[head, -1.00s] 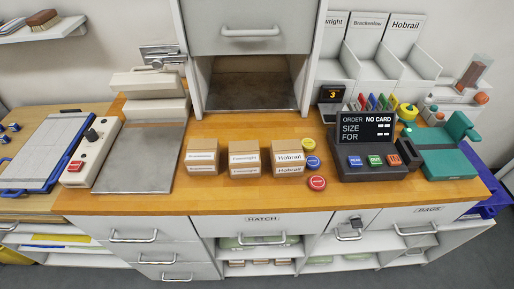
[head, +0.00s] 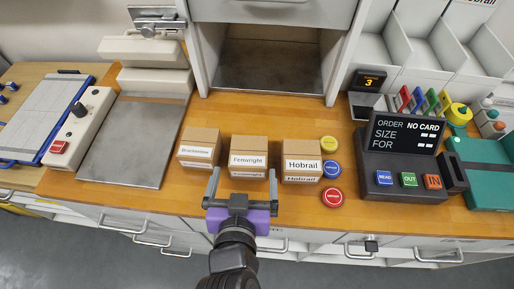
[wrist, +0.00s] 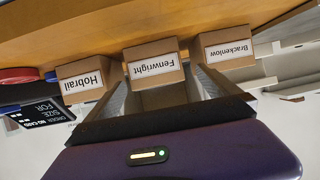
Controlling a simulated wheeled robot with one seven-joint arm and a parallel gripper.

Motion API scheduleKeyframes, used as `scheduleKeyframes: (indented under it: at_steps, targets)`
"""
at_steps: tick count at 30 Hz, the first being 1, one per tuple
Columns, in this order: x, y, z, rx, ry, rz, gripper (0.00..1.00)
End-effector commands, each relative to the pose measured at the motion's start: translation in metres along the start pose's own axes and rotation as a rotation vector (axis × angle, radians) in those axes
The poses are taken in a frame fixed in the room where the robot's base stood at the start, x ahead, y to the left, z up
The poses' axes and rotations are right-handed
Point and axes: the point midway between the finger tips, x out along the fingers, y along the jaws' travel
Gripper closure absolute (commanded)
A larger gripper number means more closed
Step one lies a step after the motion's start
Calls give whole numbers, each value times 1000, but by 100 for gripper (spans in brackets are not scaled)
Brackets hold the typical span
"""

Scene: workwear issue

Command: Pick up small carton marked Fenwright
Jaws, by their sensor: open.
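The small carton marked Fenwright (head: 249,152) is a brown box with a white label, standing on the wooden counter between two similar cartons. It also shows in the wrist view (wrist: 155,65), upside down, in the middle. My gripper (head: 243,180) is open and empty, in front of the Fenwright carton at the counter's front edge, its two fingers pointing at the carton. In the wrist view the fingers (wrist: 163,92) reach towards the carton's lower part. Whether a fingertip touches it, I cannot tell.
A Brackenlow carton (head: 198,148) stands left and a Hobrail carton (head: 301,160) right, with narrow gaps. Coloured discs (head: 332,168) lie right of Hobrail, before a dark order terminal (head: 400,150). A grey metal plate (head: 133,140) lies left. An open hatch (head: 272,70) stands behind.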

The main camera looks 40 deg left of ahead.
Motion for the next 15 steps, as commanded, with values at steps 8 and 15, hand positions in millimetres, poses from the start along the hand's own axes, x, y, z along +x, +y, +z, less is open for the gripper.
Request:
scheduleKeyframes:
  at_steps: [8, 15]
  targets:
    - [26, 0, -1, 0, -1, 1, 0]
    - [56, 6, -5, 0, -1, 2, 0]
